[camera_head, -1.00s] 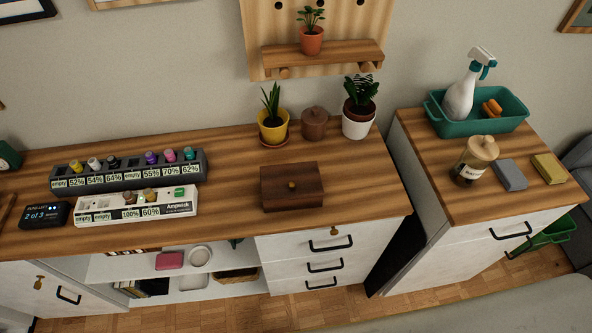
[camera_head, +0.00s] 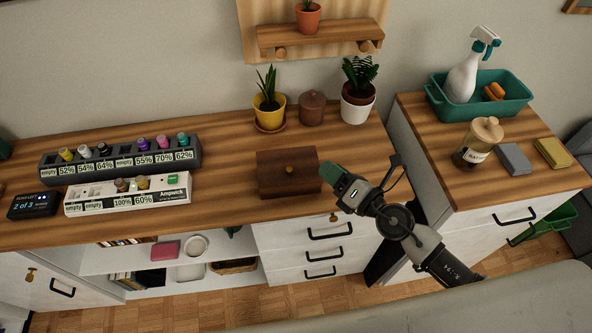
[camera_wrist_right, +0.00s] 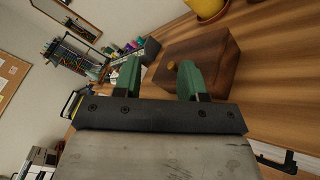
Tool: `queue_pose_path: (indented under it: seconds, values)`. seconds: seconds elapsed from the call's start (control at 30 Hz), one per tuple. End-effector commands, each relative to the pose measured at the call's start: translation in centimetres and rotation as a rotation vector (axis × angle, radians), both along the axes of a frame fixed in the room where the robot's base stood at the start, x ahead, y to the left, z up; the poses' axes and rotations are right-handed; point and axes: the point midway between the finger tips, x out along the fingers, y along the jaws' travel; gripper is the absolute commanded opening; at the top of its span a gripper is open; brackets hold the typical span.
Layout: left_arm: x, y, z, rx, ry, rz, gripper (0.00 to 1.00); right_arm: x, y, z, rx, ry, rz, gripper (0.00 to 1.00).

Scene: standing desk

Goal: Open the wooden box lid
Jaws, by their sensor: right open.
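The dark wooden box (camera_head: 287,173) stands on the desk with its lid closed. A small brass knob (camera_head: 291,170) shows on the lid. My right gripper (camera_head: 333,178) is just right of the box in the head view. In the right wrist view the gripper (camera_wrist_right: 158,80) is open with two green fingers and nothing between them. The box (camera_wrist_right: 205,62) lies beyond the fingers there, with its knob (camera_wrist_right: 171,65) in sight between the fingertips. My left gripper is not in view.
A yellow plant pot (camera_head: 270,113), a brown lidded jar (camera_head: 311,107) and a white plant pot (camera_head: 357,108) stand behind the box. The dark battery rack (camera_head: 120,163) and white charger (camera_head: 128,193) are to its left. Bare desktop surrounds the box.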

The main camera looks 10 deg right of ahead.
Motion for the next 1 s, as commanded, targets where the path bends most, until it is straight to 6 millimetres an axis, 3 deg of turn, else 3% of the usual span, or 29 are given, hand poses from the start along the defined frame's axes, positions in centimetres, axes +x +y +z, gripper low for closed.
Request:
queue_pose_path:
  seconds: [0.1, 0.2, 0.33, 0.57, 1.0]
  values:
    - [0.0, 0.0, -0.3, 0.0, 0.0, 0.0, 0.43, -0.8, 1.3, 0.0, -0.363, -0.139, 0.185, 0.41]
    - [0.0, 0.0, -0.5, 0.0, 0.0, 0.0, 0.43, -1.2, 1.3, -0.6, -0.609, -0.211, 0.278, 0.41]
    - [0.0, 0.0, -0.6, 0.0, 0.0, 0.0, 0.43, -1.4, 0.7, -1.2, -0.812, -0.262, 0.336, 0.41]
    - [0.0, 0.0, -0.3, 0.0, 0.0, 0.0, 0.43, -0.5, 1.1, -1.8, -0.892, -0.28, 0.35, 0.41]
    - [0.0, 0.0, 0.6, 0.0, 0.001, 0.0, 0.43, 4.6, 6.2, -4.7, -0.887, -0.28, 0.349, 0.41]
